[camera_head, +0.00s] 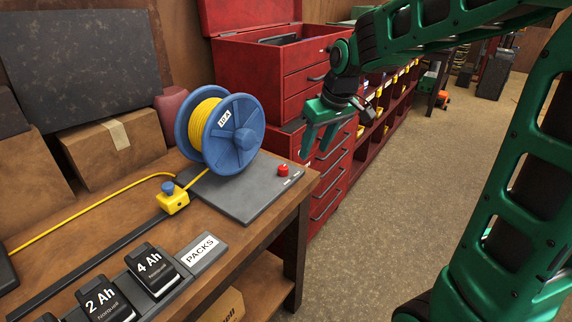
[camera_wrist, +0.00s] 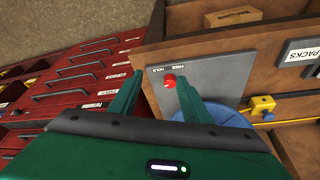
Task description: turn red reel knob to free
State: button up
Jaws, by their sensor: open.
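The red reel knob (camera_head: 283,170) sits on the right end of a grey base plate (camera_head: 242,200) at the workbench corner. In the wrist view the red knob (camera_wrist: 170,80) shows between my fingers, with the labels HOLD and FREE on the plate beside it. I cannot tell for sure which label it points to. The blue reel (camera_head: 236,135) with yellow cord stands on the same plate. My gripper (camera_head: 318,138) is open and empty, above and to the right of the knob in the head view, apart from it. In the wrist view my gripper (camera_wrist: 155,97) has its fingers spread.
A red tool chest (camera_head: 262,75) with drawers stands behind the bench's right end. A yellow cord guide (camera_head: 173,202), battery packs (camera_head: 152,270) and a PACKS label (camera_head: 203,249) lie on the bench. The floor (camera_head: 400,190) to the right is open.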

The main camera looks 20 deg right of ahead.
jog(key=n, duration=0.2)
send_near(283, 167)
jog(key=shift+y, duration=0.3)
jog(key=x, duration=0.8)
jog(key=shift+w+d+f, duration=0.1)
jog(key=shift+d+f, duration=0.1)
jog(key=shift+d, duration=0.05)
